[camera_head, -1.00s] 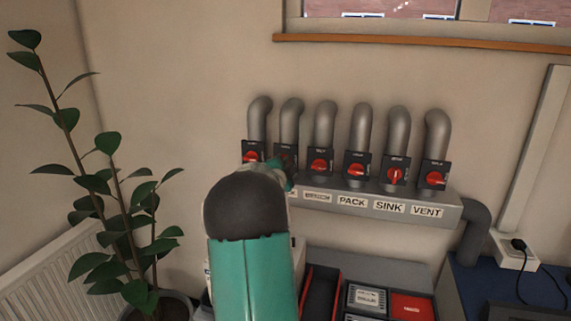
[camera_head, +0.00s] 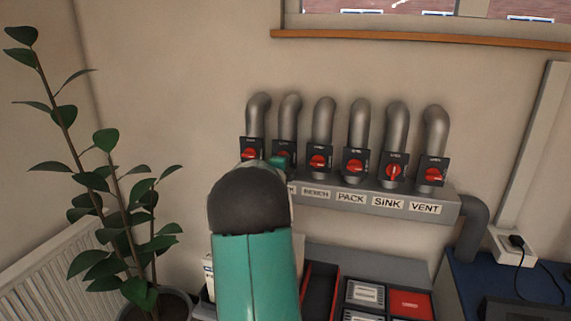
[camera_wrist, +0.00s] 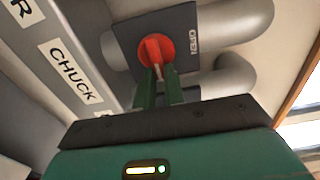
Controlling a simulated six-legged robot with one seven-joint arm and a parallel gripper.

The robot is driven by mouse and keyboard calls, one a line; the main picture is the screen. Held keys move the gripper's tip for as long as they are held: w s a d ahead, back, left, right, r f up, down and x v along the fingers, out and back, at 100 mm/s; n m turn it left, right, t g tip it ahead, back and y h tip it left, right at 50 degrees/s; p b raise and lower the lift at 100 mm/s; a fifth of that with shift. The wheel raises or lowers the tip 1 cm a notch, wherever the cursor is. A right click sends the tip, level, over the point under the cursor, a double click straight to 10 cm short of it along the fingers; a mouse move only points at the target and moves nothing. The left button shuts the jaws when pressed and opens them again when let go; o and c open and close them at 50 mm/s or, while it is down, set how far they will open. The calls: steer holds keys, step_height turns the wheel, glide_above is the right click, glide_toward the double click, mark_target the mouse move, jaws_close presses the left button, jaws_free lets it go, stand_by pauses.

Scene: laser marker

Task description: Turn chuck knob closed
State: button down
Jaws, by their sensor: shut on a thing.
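The chuck knob (camera_wrist: 157,46) is a red rotary handle on a dark square plate (camera_wrist: 183,20) marked OPEN, beside the CHUCK label (camera_wrist: 72,74) in the wrist view. My gripper (camera_wrist: 158,76) has its two green fingers around the lower end of the handle and is shut on it. In the head view the knob (camera_head: 282,154) is second from the left in the row and partly hidden. There, only a small teal part of my gripper (camera_head: 279,162) shows beyond my arm. The fingertips' contact is partly hidden.
Other red knobs on grey pipes run to the right, such as the pack knob (camera_head: 354,166), sink knob (camera_head: 393,172) and vent knob (camera_head: 433,175). A grey ledge (camera_head: 452,208) lies below. A plant (camera_head: 100,180) stands left. Trays (camera_head: 320,290) sit beneath.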

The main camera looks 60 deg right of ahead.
steer(key=c, duration=1.5)
jaws_free()
steer(key=a, duration=0.4)
steer(key=s+a, duration=0.1)
steer(key=a, duration=0.4)
steer(key=s+a, duration=0.1)
steer(key=a, duration=0.3)
steer(key=shift+a, duration=0.35)
